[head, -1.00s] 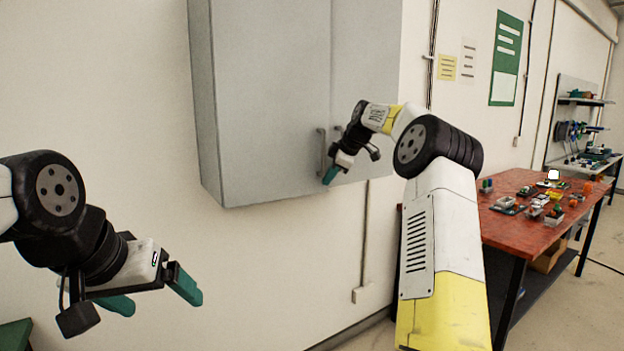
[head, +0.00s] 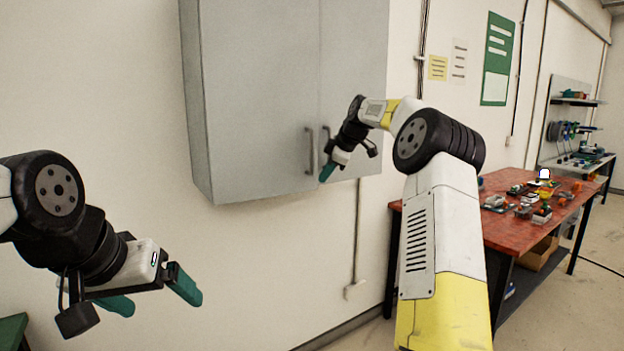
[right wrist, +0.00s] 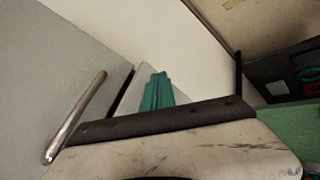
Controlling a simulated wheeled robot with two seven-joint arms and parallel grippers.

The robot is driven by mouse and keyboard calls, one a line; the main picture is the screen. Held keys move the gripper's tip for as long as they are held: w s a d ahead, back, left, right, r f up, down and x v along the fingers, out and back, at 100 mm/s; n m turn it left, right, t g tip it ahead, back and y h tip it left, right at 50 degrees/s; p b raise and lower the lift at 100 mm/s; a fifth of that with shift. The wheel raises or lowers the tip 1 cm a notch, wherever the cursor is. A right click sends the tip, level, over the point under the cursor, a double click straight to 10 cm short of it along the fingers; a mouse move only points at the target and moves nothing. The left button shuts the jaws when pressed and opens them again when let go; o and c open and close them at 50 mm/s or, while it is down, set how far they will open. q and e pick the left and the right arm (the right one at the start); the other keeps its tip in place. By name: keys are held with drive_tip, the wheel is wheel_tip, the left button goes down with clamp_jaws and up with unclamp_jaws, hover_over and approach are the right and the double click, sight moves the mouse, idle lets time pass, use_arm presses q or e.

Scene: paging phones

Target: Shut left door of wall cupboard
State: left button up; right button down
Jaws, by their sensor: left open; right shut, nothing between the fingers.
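The grey wall cupboard (head: 260,100) hangs on the white wall, and its left door (head: 258,90) lies about flush with the right door (head: 352,60) in the head view. Two bar handles meet at the middle; the left handle (head: 309,150) is clear of my gripper. My right gripper (head: 326,174) is shut and empty, close to the right handle and the cupboard's lower part; whether it touches is unclear. In the right wrist view its green fingertips (right wrist: 157,92) are together, with a metal handle (right wrist: 75,117) to their left. My left gripper (head: 150,298) is open and empty, away from the cupboard.
A red-topped workbench (head: 500,228) with several small items stands at the right. A green poster (head: 498,58) hangs on the wall behind it. A cable (head: 357,235) runs down the wall below the cupboard. Open floor lies at the right.

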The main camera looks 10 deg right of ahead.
drive_tip(key=s+d+r, duration=0.3)
drive_tip(key=d+r, duration=0.1)
drive_tip(key=r, duration=0.2)
drive_tip(key=w+d+f+n+t+h, duration=0.1)
drive_tip(key=w+d+f+t+h, duration=0.15)
drive_tip(key=f, duration=0.35)
drive_tip(key=w+d+f+n+t+h, duration=0.1)
drive_tip(key=w+f+t+h, duration=0.1)
drive_tip(key=w+f+t, duration=0.3)
drive_tip(key=s+a+f+n+t+y, duration=0.1)
drive_tip(key=s+a+n+t+y, duration=0.15)
drive_tip(key=s+a, duration=0.4)
drive_tip(key=s+a+f+n+t+y, duration=0.1)
drive_tip(key=s+a+n+y, duration=0.15)
drive_tip(key=s, duration=0.65)
drive_tip(key=w+a+m, duration=0.1)
drive_tip(key=w+a, duration=0.3)
drive_tip(key=w, duration=0.9)
drive_tip(key=shift+w+a+f+y, duration=0.2)
drive_tip(key=shift+w+y, duration=0.1)
drive_tip(key=shift+y, duration=0.05)
